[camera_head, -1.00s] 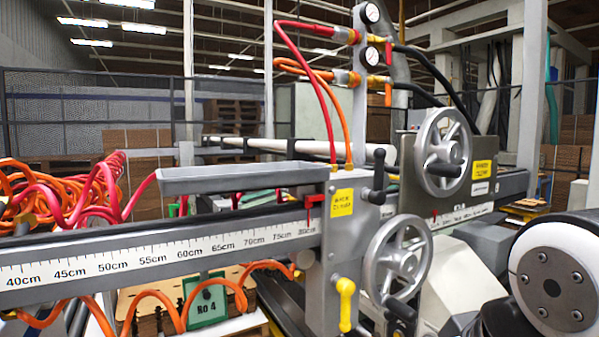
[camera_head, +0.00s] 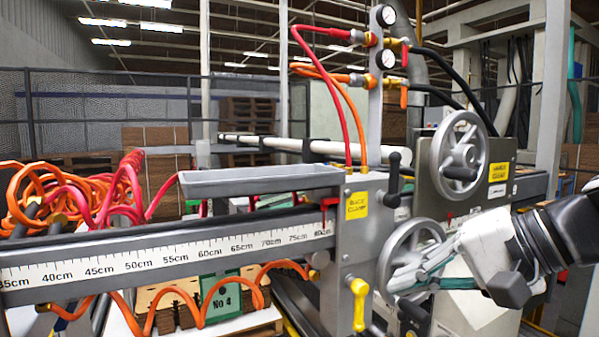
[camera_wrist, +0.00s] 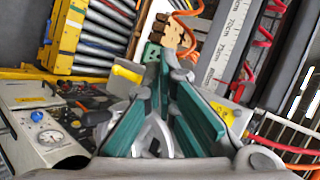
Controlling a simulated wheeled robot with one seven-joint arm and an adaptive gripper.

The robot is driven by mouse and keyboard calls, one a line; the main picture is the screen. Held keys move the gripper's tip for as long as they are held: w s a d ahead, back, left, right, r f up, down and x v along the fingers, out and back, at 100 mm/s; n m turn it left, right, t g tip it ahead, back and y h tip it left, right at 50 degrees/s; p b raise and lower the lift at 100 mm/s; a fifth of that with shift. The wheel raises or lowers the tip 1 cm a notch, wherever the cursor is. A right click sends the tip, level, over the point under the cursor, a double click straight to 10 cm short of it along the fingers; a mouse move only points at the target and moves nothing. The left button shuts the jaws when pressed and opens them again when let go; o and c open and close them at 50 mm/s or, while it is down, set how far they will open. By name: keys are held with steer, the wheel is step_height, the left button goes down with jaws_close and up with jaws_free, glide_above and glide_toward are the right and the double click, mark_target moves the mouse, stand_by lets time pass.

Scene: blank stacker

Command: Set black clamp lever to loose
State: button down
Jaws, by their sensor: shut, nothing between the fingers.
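The black clamp lever (camera_head: 394,172) stands upright, knob on top, on the right side of the grey block (camera_head: 352,240) with a yellow label (camera_head: 357,205). My gripper (camera_head: 397,281) is in front of the lower handwheel (camera_head: 398,243), below the lever and apart from it in the picture. Its teal-lined fingers are shut and empty. In the wrist view the fingertips (camera_wrist: 166,62) meet near the top middle, with part of a handwheel behind them. I cannot make out the black lever in the wrist view.
A yellow-handled lever (camera_head: 359,303) hangs low on the block, left of my gripper. An upper handwheel (camera_head: 458,160) sits right of the black lever. The ruler beam (camera_head: 150,262) and coiled orange hoses (camera_head: 190,300) extend left. Gauges (camera_head: 386,58) and hoses rise above.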

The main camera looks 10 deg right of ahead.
steer(key=w+d+r+m+t, duration=0.3)
steer(key=d+r, duration=0.3)
steer(key=d, duration=0.2)
steer(key=w+d+r+m+t+h, duration=0.1)
steer(key=w+d+r+m+t, duration=0.2)
steer(key=d, duration=0.6)
step_height(320, 180, up, 3)
steer(key=t, duration=0.2)
steer(key=shift+w+t+p, duration=0.25)
steer(key=shift+t+p, duration=0.05)
steer(key=shift+p, duration=0.1)
steer(key=shift+w, duration=0.1)
steer(key=p+x, duration=0.2)
steer(key=x, duration=0.7)
steer(key=shift+w+a, duration=0.1)
steer(key=shift+a, duration=0.05)
steer(key=shift+a+f+p, duration=0.1)
steer(key=shift+a+p, duration=0.55)
steer(key=shift+a, duration=1.4)
